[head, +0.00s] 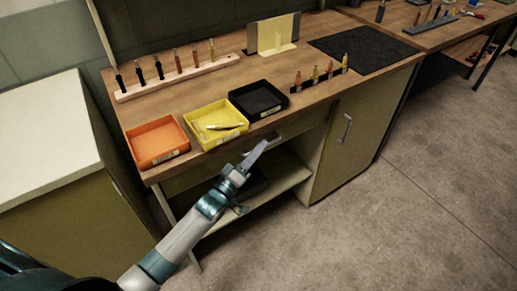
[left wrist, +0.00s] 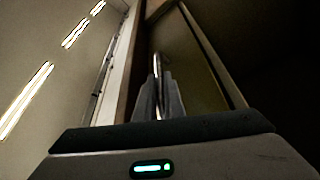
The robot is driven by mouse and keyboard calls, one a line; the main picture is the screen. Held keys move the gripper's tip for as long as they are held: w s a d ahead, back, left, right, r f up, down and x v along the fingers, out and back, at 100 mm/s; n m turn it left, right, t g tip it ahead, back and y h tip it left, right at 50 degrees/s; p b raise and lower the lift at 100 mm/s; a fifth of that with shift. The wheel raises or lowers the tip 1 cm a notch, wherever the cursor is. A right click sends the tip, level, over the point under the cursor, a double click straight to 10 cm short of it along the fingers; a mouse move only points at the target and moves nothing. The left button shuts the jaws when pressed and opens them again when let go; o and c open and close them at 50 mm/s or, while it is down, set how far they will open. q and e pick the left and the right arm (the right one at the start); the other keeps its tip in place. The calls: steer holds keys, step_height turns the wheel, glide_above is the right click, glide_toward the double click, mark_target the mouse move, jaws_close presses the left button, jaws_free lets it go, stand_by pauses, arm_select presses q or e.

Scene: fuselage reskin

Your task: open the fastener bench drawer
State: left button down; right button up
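The fastener bench (head: 285,108) has a wooden top with an olive drawer front (head: 198,172) under its front edge. The drawer looks closed, though my arm covers part of its front. My left gripper (head: 270,142) is at this front, below the yellow and black trays. In the left wrist view, a shiny bar handle (left wrist: 157,66) stands on the olive panel (left wrist: 197,68). The two fingers of my left gripper (left wrist: 158,100) lie close on both sides of the handle and look shut on it. My right gripper is not in view.
On the bench are an orange tray (head: 158,141), a yellow tray (head: 214,124), a black tray (head: 257,99) and a wooden tool rack (head: 178,78). A cabinet door (head: 350,135) with its own handle is to the right. An open shelf (head: 285,178) is below. Floor in front is clear.

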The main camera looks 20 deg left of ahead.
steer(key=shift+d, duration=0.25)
